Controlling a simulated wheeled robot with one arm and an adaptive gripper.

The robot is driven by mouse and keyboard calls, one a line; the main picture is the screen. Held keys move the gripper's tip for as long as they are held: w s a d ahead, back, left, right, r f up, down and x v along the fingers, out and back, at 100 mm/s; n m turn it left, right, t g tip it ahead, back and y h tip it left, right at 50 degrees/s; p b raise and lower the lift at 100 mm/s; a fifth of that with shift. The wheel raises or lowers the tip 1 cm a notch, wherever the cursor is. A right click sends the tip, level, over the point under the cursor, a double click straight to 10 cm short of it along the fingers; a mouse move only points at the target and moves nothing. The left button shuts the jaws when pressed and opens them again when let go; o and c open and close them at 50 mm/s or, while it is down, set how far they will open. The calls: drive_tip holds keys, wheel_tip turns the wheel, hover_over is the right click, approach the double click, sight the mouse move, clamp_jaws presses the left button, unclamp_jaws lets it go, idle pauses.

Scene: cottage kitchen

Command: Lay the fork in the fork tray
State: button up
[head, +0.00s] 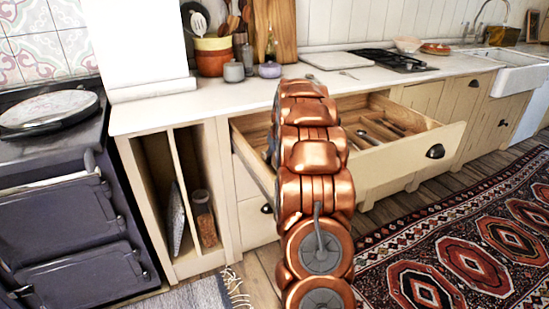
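A wooden drawer (408,154) stands pulled out below the counter, with dividers inside. Several utensils (368,138) lie in its compartments; they are too small to tell which are forks. I cannot tell which compartment is the fork tray. A small thin utensil (348,74) lies on the white counter beside a white board; it may be the fork, but its shape is unclear. My copper arm crosses the middle of the view and hides the left part of the drawer. My gripper cannot be made out.
The white board (336,60), a dark hob (393,61) and a white sink (512,66) line the counter. A dark range cooker (68,215) stands left. A patterned rug (460,250) covers the floor at right.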

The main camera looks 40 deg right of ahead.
drive_tip(key=shift+r, duration=0.1)
drive_tip(key=shift+d+r, duration=0.1)
drive_tip(key=shift+r, duration=0.45)
drive_tip(key=v, duration=1.2)
drive_tip(key=s+a+f+n+g+y, duration=0.1)
drive_tip(key=s+a, duration=0.2)
drive_tip(key=a, duration=0.7)
drive_tip(key=s+a+f+g, duration=0.1)
drive_tip(key=s+a, duration=0.2)
drive_tip(key=a, duration=0.6)
drive_tip(key=s+a+f+n+g+y, duration=0.1)
drive_tip(key=s+a, duration=0.2)
drive_tip(key=a, duration=0.7)
drive_tip(key=s+a+f+g, duration=0.1)
drive_tip(key=s+a, duration=0.3)
drive_tip(key=s, duration=0.4)
drive_tip(key=s+a+f+n+g, duration=0.1)
drive_tip(key=s+a+f, duration=0.2)
drive_tip(key=s, duration=0.6)
drive_tip(key=s+a+f+g, duration=0.2)
drive_tip(key=s+a, duration=0.4)
drive_tip(key=s, duration=0.2)
drive_tip(key=shift+s+a+f+n+p, duration=0.2)
drive_tip(key=shift+s+a+n+p, duration=0.1)
drive_tip(key=shift+a+n, duration=0.1)
drive_tip(key=shift+d, duration=0.1)
